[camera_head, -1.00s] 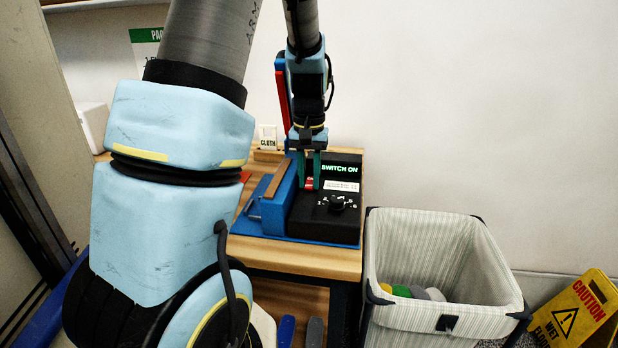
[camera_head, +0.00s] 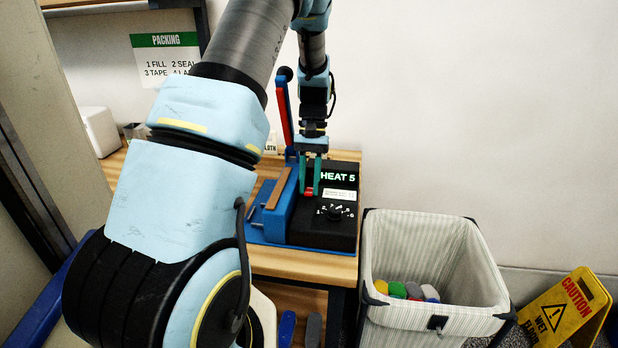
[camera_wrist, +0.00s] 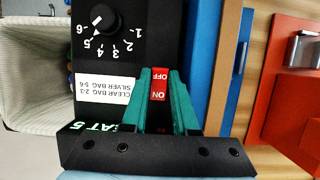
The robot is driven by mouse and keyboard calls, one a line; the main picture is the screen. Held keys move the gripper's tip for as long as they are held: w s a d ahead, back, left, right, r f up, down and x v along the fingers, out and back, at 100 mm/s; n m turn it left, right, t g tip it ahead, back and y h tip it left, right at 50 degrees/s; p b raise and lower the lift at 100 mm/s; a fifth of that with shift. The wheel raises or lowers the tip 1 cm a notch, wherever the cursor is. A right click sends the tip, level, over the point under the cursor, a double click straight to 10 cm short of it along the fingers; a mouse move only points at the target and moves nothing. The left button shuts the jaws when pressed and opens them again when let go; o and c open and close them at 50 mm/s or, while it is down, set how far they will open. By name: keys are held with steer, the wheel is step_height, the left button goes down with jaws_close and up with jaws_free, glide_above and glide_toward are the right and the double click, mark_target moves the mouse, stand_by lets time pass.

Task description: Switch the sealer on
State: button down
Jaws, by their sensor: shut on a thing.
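The sealer (camera_head: 318,235) is a black box with a blue side and a raised red and blue lever arm, standing on the wooden bench. Part of the display is hidden by my gripper in the wrist view.
A striped bin (camera_head: 430,280) with coloured items stands right of the bench (camera_head: 300,264). A yellow caution sign (camera_head: 565,310) is at the far right. A label on the sealer (camera_wrist: 106,89) lists clear bag 2-3, silver bag 5-6. A red object (camera_wrist: 290,85) lies beyond the blue side.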

steer(key=c, duration=1)
jaws_free()
steer(key=shift+o, duration=0.2)
steer(key=a+b+v, duration=0.1)
steer(key=b+v, duration=0.2)
steer(key=v, duration=0.7)
steer(key=shift+w+d+r, duration=0.2)
steer(key=shift+d+r, duration=0.15)
steer(key=shift+d, duration=0.15)
